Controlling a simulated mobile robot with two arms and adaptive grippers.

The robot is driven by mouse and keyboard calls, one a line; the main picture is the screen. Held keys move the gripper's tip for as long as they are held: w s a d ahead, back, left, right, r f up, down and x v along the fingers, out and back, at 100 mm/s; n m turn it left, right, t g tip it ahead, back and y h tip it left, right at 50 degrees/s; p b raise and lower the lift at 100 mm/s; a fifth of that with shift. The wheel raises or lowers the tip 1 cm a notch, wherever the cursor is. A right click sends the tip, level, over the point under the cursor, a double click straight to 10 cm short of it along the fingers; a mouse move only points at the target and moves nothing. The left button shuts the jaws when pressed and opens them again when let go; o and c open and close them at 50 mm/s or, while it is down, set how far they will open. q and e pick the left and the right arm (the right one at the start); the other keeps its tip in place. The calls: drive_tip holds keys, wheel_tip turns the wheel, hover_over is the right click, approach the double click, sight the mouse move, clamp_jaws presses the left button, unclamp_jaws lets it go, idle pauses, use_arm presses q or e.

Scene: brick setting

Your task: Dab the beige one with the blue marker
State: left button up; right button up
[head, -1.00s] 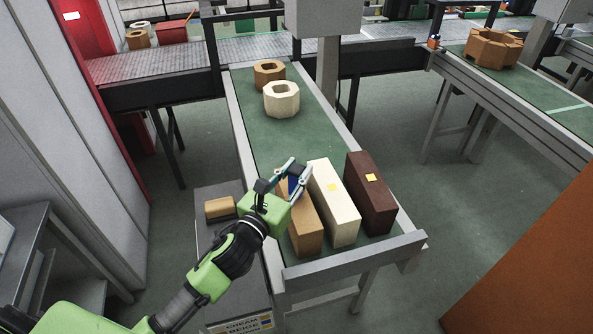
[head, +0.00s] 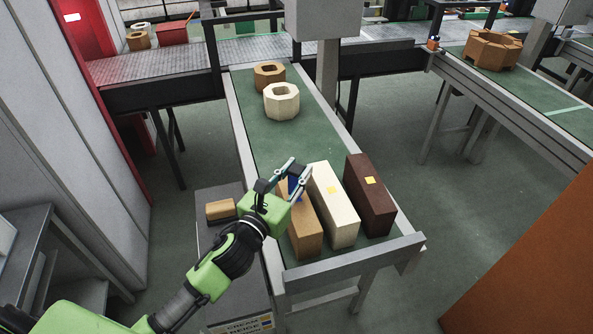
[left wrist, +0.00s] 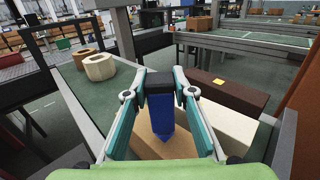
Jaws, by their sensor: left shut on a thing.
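A tan-beige brick (head: 307,236) stands on the green conveyor's front end, leftmost of three long bricks. A cream brick (head: 338,225) with a yellow square is beside it, and a dark brown brick (head: 372,205) with a yellow square is at the right. My left gripper (head: 300,168) is shut on the blue marker (head: 295,190), above the far end of the beige brick. In the left wrist view, the marker (left wrist: 162,115) points down at the beige brick (left wrist: 165,147). I cannot tell whether its tip touches. My right gripper is out of view.
A cream ring block (head: 281,101) and a brown one (head: 269,74) stand farther back on the belt (head: 285,138). A tan block (head: 220,209) lies on a grey surface at the left. The belt's middle is clear.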

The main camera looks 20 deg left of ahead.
use_arm(q)
drive_tip(key=shift+r+p, duration=2.45)
drive_tip(key=shift+r, duration=0.45)
drive_tip(key=shift+f, duration=0.1)
